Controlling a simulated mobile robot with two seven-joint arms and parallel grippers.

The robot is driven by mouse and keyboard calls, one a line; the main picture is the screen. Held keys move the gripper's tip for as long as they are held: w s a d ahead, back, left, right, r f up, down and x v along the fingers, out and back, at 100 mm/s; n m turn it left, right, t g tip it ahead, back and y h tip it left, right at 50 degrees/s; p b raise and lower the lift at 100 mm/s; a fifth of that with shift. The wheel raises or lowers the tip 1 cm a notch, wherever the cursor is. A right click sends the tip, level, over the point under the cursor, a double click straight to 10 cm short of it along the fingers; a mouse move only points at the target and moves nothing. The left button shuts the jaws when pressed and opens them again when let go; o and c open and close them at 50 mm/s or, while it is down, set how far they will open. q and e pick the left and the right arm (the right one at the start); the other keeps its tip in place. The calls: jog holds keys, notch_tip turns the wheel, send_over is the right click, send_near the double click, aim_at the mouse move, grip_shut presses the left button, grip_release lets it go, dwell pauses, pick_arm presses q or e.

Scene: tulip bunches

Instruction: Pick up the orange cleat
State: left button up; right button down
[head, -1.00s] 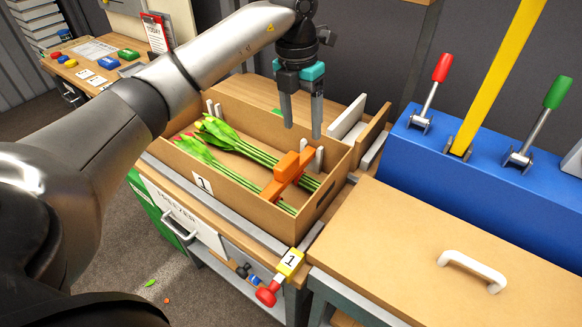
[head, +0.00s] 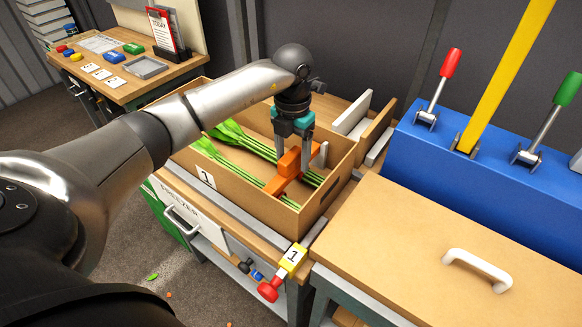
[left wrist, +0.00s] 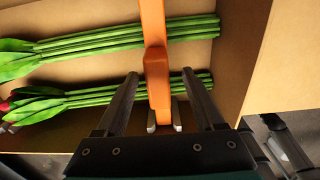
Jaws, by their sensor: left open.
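The orange cleat (head: 287,166) stands in the cardboard box (head: 240,198), lying across the green stems of two tulip bunches (head: 240,141). My left gripper (head: 293,155) points down into the box with its fingers on either side of the cleat's raised block. In the left wrist view the cleat (left wrist: 157,75) runs between the two open fingers (left wrist: 160,78), with a gap on both sides. The tulip bunches (left wrist: 110,42) pass under it. The flower heads are partly hidden by my arm in the head view. My right gripper does not show.
A blue block with red and green levers (head: 480,150) and a yellow bar stands at the right. A cardboard lid with a white handle (head: 478,268) lies in front of it. A workbench (head: 130,75) stands at the back left.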

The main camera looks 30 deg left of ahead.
aim_at(291, 165)
pick_arm(q)
notch_tip(291, 165, down, 3)
jog(key=shift+a+f, duration=0.1)
jog(key=shift+s, duration=0.1)
jog(key=shift+c, duration=0.2)
grip_shut()
dwell(0.4)
